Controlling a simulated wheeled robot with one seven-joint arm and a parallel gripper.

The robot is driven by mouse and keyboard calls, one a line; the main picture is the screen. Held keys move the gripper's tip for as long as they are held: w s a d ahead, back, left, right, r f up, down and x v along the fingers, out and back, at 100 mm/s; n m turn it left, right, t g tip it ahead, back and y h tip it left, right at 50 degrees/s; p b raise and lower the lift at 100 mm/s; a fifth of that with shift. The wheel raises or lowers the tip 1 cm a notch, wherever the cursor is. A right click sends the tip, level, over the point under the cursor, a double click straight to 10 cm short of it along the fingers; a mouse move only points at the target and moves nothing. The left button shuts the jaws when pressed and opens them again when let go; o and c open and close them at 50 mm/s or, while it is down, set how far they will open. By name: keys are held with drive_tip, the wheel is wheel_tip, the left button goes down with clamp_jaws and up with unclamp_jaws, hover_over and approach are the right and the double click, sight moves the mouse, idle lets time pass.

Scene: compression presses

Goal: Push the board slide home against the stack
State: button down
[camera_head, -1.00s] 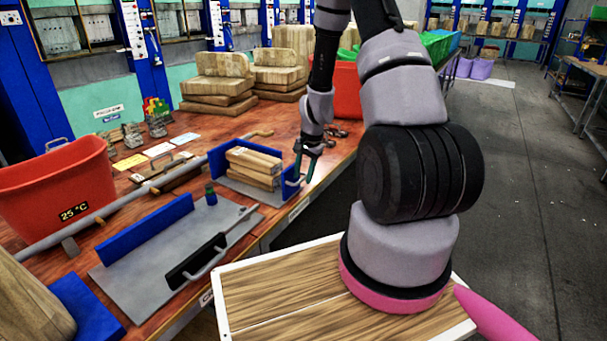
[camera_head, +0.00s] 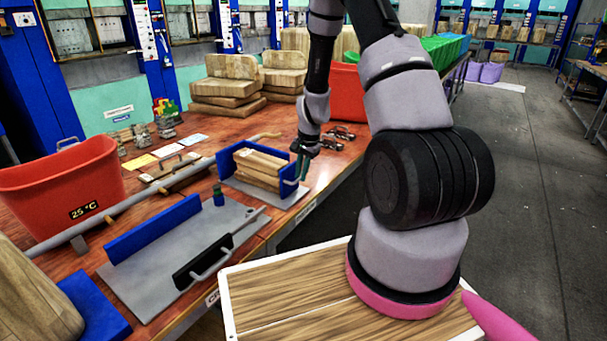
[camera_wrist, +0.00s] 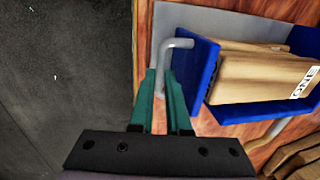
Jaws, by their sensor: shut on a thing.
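The stack of wooden boards (camera_head: 258,168) lies on a grey plate (camera_head: 268,197) between blue walls. The board slide is the upright blue plate (camera_head: 297,163) at the stack's right end, with a grey bent handle. In the wrist view the slide (camera_wrist: 209,72) stands beside the board ends, and the stack (camera_wrist: 262,76) carries a white label. I cannot tell whether slide and stack touch. My gripper (camera_head: 302,172) is at the slide's outer side. In the wrist view my gripper (camera_wrist: 165,85) is shut on the grey handle (camera_wrist: 178,44); the fingers partly hide it.
A second grey plate with a blue wall (camera_head: 155,228) and a black-faced handle (camera_head: 203,262) lies nearer on the table. A red bucket (camera_head: 60,190) stands left. A long grey bar (camera_head: 125,208) lies behind. Floor (camera_wrist: 60,90) is open beyond the table edge.

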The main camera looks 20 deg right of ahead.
drive_tip(key=c, duration=0.9)
unclamp_jaws()
drive_tip(key=r, duration=0.3)
drive_tip(key=s+r, duration=0.1)
drive_tip(key=r, duration=0.3)
drive_tip(key=d+r, duration=0.1)
drive_tip(key=r, duration=0.2)
drive_tip(key=shift+s+d+r, duration=0.1)
drive_tip(key=shift+s+r, duration=0.2)
drive_tip(key=shift+s, duration=0.05)
